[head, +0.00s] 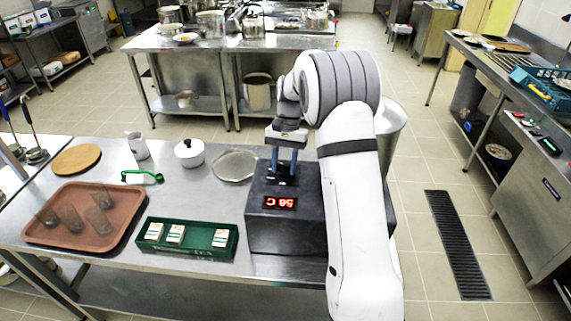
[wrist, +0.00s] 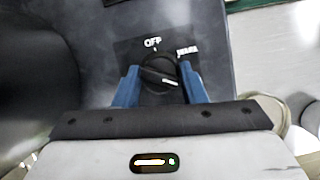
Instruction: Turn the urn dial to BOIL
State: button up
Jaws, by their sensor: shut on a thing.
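The urn (head: 285,228) is a dark box on the steel table, with a red display (head: 280,203) that seems to read 56 C. Its dial (wrist: 158,73) is a round black knob in the wrist view, with a pale line across it slanting down to the right. The label OFF (wrist: 152,42) is above the dial. A blurred label (wrist: 187,51), perhaps WARM, is at its upper right. I see no BOIL label. My gripper (head: 284,176) points down at the urn's top. Its blue fingers (wrist: 159,84) are shut on the dial, one on each side.
A metal bin (head: 392,125) stands behind my arm.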

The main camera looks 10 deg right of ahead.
jog(key=o, duration=1)
jog(key=b+v, duration=0.1)
jog(key=v, duration=0.6)
jog(key=shift+w+d+r, duration=0.1)
jog(key=shift+r, duration=0.25)
